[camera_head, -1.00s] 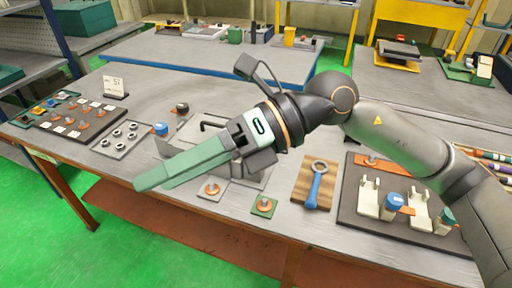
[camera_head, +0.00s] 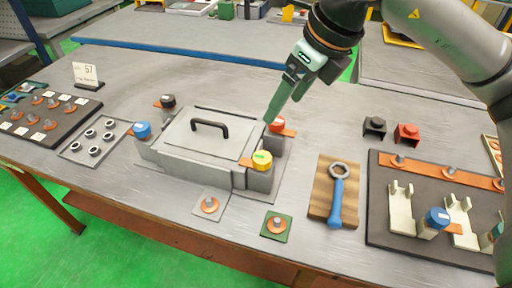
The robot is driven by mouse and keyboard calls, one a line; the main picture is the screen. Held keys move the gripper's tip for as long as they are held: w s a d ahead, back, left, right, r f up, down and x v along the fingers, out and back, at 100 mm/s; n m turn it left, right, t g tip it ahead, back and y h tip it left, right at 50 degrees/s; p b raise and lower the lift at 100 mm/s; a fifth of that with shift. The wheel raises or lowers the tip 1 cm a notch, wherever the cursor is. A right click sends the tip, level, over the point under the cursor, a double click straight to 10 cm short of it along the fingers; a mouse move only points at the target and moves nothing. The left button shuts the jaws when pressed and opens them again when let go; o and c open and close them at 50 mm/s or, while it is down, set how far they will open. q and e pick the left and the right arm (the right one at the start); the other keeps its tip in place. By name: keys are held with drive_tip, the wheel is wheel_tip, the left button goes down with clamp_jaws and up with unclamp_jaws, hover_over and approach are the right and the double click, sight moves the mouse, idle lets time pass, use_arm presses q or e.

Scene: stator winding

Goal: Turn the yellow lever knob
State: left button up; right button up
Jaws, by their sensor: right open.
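The yellow lever knob (camera_head: 262,160) stands on a grey post at the front right corner of the grey box fixture (camera_head: 190,140), with an orange lever pointing left. My right gripper (camera_head: 271,117) comes down from the upper right. Its fingers are open and hold nothing; they are seen nearly edge-on. The fingertips are close to the red knob (camera_head: 277,125) behind the yellow one; whether they touch it I cannot tell. The yellow knob is fully visible and apart from the gripper. My left gripper is not in view.
Blue (camera_head: 142,130) and black (camera_head: 168,101) knobs stand at the fixture's left side. A black handle (camera_head: 210,126) rises from its lid. A blue wrench (camera_head: 337,200) lies on a wooden board to the right. Table space behind the fixture is clear.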

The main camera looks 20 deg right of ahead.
sight(262, 157)
drive_tip(key=b+x, duration=0.1)
drive_tip(key=x, duration=0.4)
drive_tip(key=s+x, duration=0.1)
drive_tip(key=x, duration=0.4)
drive_tip(key=s+b+x, duration=0.1)
drive_tip(key=x, duration=0.5)
drive_tip(key=shift+d+f+b, duration=0.3)
drive_tip(key=shift+f+b, duration=0.05)
drive_tip(key=shift+f, duration=0.05)
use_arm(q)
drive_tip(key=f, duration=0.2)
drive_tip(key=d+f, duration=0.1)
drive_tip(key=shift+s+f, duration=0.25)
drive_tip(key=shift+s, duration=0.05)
use_arm(e)
drive_tip(key=shift+c, duration=0.2)
clamp_jaws()
